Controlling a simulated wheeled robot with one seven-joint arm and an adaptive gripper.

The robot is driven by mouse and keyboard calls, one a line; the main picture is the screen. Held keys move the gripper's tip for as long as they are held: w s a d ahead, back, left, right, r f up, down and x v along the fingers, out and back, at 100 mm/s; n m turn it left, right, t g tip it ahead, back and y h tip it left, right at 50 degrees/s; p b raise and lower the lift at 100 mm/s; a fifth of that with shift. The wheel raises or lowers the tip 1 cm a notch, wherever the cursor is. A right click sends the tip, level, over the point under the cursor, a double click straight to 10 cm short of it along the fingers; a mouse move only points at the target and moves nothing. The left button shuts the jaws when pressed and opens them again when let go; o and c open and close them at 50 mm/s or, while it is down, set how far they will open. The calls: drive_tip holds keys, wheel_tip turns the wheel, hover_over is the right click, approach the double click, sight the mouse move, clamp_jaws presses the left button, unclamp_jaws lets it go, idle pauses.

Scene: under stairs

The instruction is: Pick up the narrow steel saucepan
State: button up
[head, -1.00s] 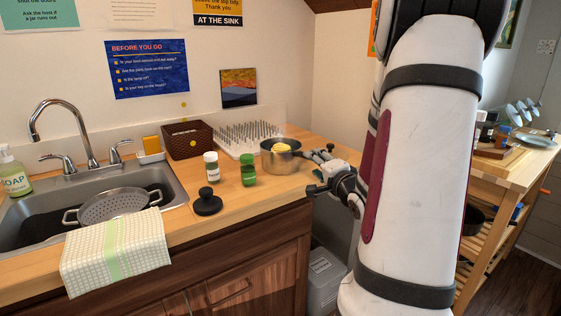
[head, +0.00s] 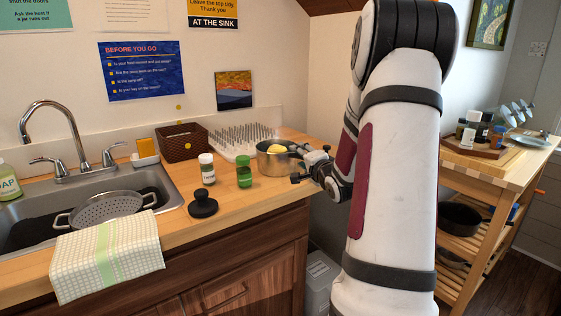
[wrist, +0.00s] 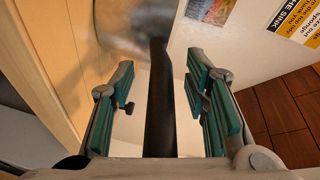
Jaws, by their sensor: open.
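The narrow steel saucepan (head: 268,165) stands at the right end of the wooden counter, with a yellow round item (head: 277,149) in it. My gripper (head: 304,165) is at its right side, just off the pan wall. In the wrist view the dark handle (wrist: 158,105) runs lengthwise between the two open green-padded fingers, with a gap on both sides. The pan body (wrist: 125,25) shows blurred at the top of that view. The handle is mostly hidden by my gripper in the head view.
A green bottle (head: 244,173), a white bottle (head: 206,168) and a black knobbed lid (head: 203,205) stand left of the pan. A spiked drying rack (head: 237,143) and a brown basket (head: 181,144) are behind. The counter's right edge (head: 302,200) lies below my gripper.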

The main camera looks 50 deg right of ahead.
clamp_jaws()
drive_tip(key=shift+r, duration=0.15)
drive_tip(key=shift+r, duration=0.15)
drive_tip(key=shift+r+p, duration=0.6)
drive_tip(key=shift+r, duration=1.2)
drive_tip(key=s+r+p, duration=0.1)
drive_tip(key=s+p, duration=0.2)
drive_tip(key=s, duration=1.2)
drive_tip(key=shift+s+a, duration=0.35)
drive_tip(key=shift+a, duration=0.05)
drive_tip(key=shift+s, duration=0.15)
